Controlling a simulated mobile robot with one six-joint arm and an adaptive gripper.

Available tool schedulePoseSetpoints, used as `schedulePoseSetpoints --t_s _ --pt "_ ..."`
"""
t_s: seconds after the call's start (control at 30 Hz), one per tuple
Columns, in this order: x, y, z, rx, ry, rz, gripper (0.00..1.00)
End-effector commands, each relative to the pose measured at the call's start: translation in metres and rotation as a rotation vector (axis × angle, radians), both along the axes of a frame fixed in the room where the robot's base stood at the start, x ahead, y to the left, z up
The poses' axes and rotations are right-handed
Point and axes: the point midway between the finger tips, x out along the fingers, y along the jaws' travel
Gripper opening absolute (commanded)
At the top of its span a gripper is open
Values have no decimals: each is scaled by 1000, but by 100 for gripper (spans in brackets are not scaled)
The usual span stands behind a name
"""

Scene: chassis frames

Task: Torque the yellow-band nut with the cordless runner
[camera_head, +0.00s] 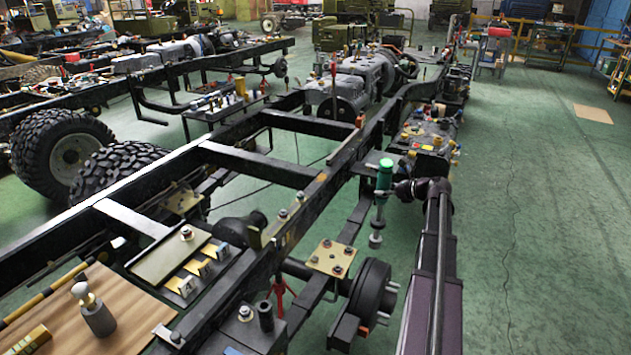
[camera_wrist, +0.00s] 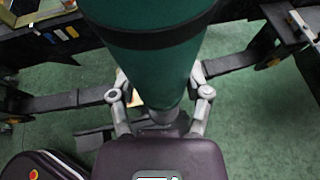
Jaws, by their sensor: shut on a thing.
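The cordless runner (camera_head: 384,173) has a green body and a grey lower end, and hangs nearly upright beside the chassis frame. My gripper (camera_head: 391,190) is shut on it. In the wrist view the runner's green body (camera_wrist: 150,60) fills the upper middle, between the fingers of my gripper (camera_wrist: 162,100). The runner's lower end is above and right of a tan plate (camera_head: 333,257) with several dark nuts. Other nuts stand on the frame, one on a pale plate (camera_head: 187,233) at left. I cannot make out for certain which nut has the yellow band.
The black chassis rail (camera_head: 290,215) runs from lower left to the back. A hub drum (camera_head: 372,290) is below the tan plate. A wooden board (camera_head: 60,315) at lower left carries a grey cylindrical piece (camera_head: 98,318). The green floor (camera_head: 540,220) at right is clear.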

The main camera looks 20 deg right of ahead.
Motion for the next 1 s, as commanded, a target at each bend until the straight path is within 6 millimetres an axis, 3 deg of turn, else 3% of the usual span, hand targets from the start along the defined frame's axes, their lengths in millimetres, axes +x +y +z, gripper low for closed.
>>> schedulePoseSetpoints --t_s 0.57,0.77,1.0 --pt "1 3 2 2 -2 3 2" --pt "15 26 6 2 -1 34 2" --pt "43 81 14 2 -2 109 2"
